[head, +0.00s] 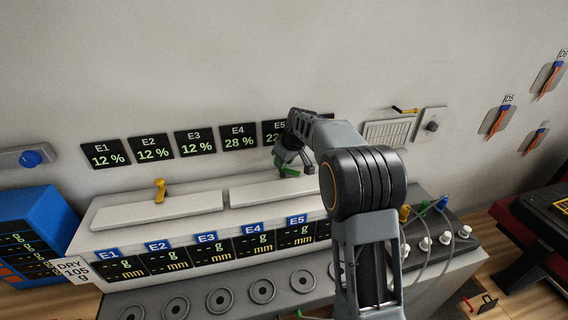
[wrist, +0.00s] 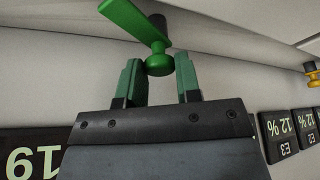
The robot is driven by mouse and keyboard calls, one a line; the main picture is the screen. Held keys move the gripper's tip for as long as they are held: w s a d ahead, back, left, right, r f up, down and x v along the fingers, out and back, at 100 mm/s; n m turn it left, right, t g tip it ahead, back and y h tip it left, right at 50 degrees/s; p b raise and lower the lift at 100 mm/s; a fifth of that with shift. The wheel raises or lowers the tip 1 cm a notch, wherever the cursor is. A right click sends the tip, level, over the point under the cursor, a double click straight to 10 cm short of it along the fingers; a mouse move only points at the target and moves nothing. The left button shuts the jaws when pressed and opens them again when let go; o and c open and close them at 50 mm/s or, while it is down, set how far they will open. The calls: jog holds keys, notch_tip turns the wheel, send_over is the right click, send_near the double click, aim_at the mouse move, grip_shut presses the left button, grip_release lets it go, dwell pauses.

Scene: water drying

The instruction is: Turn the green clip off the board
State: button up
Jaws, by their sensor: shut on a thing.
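The green clip (head: 289,172) is on the right white board (head: 255,195), partly hidden behind my gripper (head: 292,160) in the head view. In the wrist view the green clip (wrist: 135,20) shows a flat lever pointing to the upper left and a round hub. My gripper (wrist: 160,78) has its two green fingers on either side of that hub and is shut on it. A dark post stands behind the hub.
A yellow clip (head: 160,188) stands on the left white board (head: 150,210). Dark percentage displays (head: 195,142) hang on the wall close behind. A black unit with tubes and knobs (head: 435,235) is at the right. A blue box (head: 35,235) is at the far left.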

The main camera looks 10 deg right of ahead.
jog(key=shift+n, duration=0.5)
jog(key=shift+g, duration=0.3)
jog(key=o, duration=0.9)
jog(key=shift+d+r, duration=0.1)
jog(key=v, duration=0.6)
jog(key=b+v, duration=0.1)
jog(key=v, duration=0.6)
jog(key=shift+s+d+r, duration=0.15)
jog(key=shift+d+r, duration=0.05)
jog(key=shift+d, duration=0.05)
